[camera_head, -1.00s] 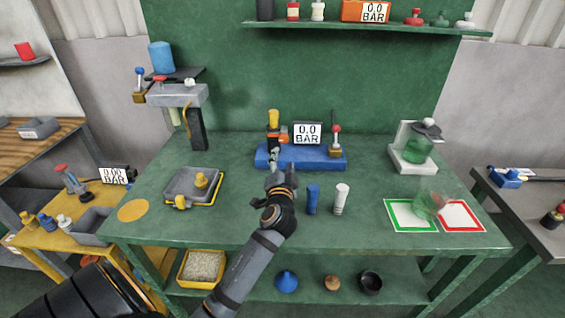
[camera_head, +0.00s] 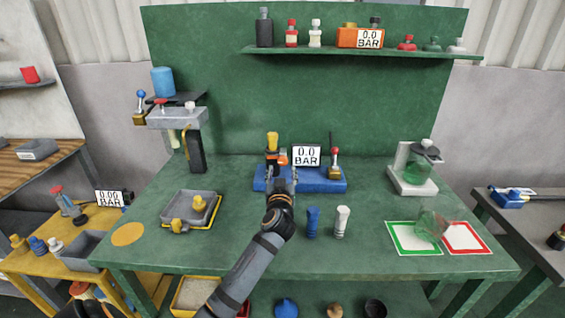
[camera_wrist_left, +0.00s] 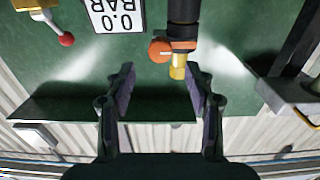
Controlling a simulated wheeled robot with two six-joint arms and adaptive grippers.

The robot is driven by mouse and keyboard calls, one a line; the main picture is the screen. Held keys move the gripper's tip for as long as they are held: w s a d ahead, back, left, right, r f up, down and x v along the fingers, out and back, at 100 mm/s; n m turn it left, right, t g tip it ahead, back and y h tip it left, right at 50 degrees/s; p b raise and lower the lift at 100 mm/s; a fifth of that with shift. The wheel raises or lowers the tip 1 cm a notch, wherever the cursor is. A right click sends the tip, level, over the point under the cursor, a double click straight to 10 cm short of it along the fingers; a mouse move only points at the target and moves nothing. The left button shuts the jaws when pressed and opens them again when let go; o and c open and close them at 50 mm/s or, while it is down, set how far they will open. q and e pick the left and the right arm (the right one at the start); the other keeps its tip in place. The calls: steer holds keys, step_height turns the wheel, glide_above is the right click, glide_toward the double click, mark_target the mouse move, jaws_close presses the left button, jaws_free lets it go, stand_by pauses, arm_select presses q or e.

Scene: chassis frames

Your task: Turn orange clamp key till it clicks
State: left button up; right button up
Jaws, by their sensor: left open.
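The orange clamp key (camera_head: 283,157) sits on the side of a dark upright holder with a yellow top (camera_head: 272,139), at the left end of a blue base (camera_head: 314,185). In the left wrist view the orange key (camera_wrist_left: 160,50) is a rounded knob beside the dark cylinder, and the yellow end (camera_wrist_left: 178,67) points towards me. My left gripper (camera_head: 281,174) is open and empty in front of the holder. Its two fingers (camera_wrist_left: 160,73) are spread in the wrist view, with the key just beyond their tips, apart from it. My right gripper is out of view.
A 0.0 BAR display (camera_head: 306,156) and a red-knobbed lever (camera_head: 334,157) are right of the key. A blue cylinder (camera_head: 312,222) and a white one (camera_head: 341,221) stand in front. A grey tray (camera_head: 190,208) lies left.

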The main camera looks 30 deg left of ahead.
mark_target(283, 162)
arm_select(q)
steer(key=x, duration=0.6)
steer(key=shift+w+p, duration=0.1)
steer(key=shift+p, duration=0.25)
jaws_close()
steer(key=shift+m, duration=0.3)
steer(key=m, duration=0.4)
steer(key=shift+m, duration=0.4)
steer(key=m+p, duration=0.2)
steer(key=m, duration=0.4)
steer(key=shift+d+f, duration=0.1)
steer(key=shift+m, duration=0.3)
